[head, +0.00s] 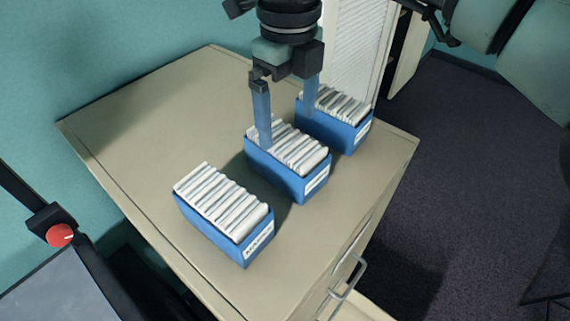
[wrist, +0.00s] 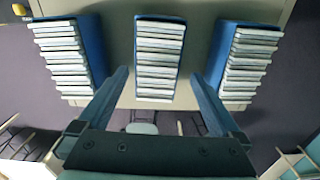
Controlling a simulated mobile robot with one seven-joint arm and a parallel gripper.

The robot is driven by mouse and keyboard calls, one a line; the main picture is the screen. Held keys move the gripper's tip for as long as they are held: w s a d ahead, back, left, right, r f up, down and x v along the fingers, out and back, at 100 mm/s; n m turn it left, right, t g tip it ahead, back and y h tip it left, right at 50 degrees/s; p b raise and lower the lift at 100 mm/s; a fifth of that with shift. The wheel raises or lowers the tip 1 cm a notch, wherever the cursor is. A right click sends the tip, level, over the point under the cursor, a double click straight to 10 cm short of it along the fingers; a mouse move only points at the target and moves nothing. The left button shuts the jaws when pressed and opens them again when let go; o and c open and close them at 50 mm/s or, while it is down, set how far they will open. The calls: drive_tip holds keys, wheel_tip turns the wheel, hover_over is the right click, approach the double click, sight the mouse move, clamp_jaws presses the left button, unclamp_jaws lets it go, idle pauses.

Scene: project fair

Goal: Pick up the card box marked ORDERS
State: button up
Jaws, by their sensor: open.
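Three blue card boxes filled with white cards stand apart in a row on a beige cabinet top: a near box (head: 208,230), a middle box (head: 283,183) and a far box (head: 345,137). Each has a white label on its end, but the lettering is too small to read, so I cannot tell which says ORDERS. My gripper (head: 287,130) is open and points down over the middle box. In the wrist view, the middle box (wrist: 160,19) lies between the two fingers, with a side box (wrist: 97,45) to the left and another (wrist: 213,60) to the right.
The cabinet top (head: 140,120) is bare to the left and behind the boxes. The gaps between boxes are narrow. A drawer handle (head: 348,285) sticks out at the front. A red knob (head: 60,235) on a dark frame stands at the left. Dark carpet (head: 450,170) lies to the right.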

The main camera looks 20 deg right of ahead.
sight(286, 140)
wheel_tip(286, 140, down, 8)
drive_tip(key=b, duration=0.5)
drive_tip(key=shift+s+a, duration=0.15)
drive_tip(key=shift+r, duration=0.1)
drive_tip(key=c, duration=1.3)
drive_tip(key=shift+c, duration=1.1)
drive_tip(key=shift+r, duration=0.1)
